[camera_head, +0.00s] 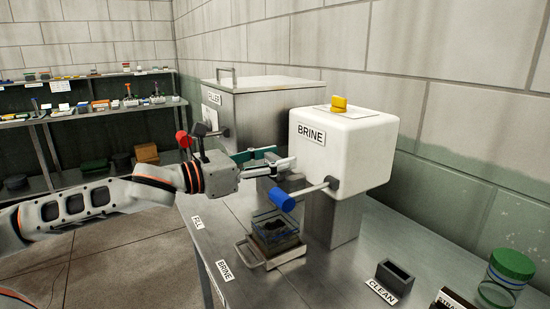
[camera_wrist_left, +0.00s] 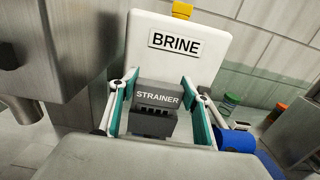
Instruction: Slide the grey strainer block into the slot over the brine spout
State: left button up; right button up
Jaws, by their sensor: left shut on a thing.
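The grey strainer block (camera_wrist_left: 157,97), with STRAINER lettering and a toothed lower part, sits between the teal finger pads of my left gripper (camera_wrist_left: 158,110) in the left wrist view. My left gripper (camera_head: 275,163) is shut on it. In the head view the block is mostly hidden by the fingers. The gripper is at the left face of the white BRINE dispenser (camera_head: 360,150), below its label. The BRINE face (camera_wrist_left: 185,65) is directly behind the block in the wrist view. The spout and slot are hidden, so I cannot tell whether the block touches them. My right gripper is not in view.
A blue-handled lever (camera_head: 282,200) projects from the dispenser close to my left gripper. A clear container (camera_head: 275,222) stands on a handled tray (camera_head: 262,262) below. A metal FILLER tank (camera_head: 265,105) stands behind. A grey open box (camera_head: 395,275) and a green-lidded jar (camera_head: 508,270) are at right.

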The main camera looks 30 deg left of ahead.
aim_at(275, 157)
pick_arm(q)
jog(key=shift+f+b, duration=0.35)
jog(key=shift+f, duration=0.25)
jog(key=o, duration=1.2)
jog(key=shift+r, duration=0.1)
jog(key=shift+r, duration=5)
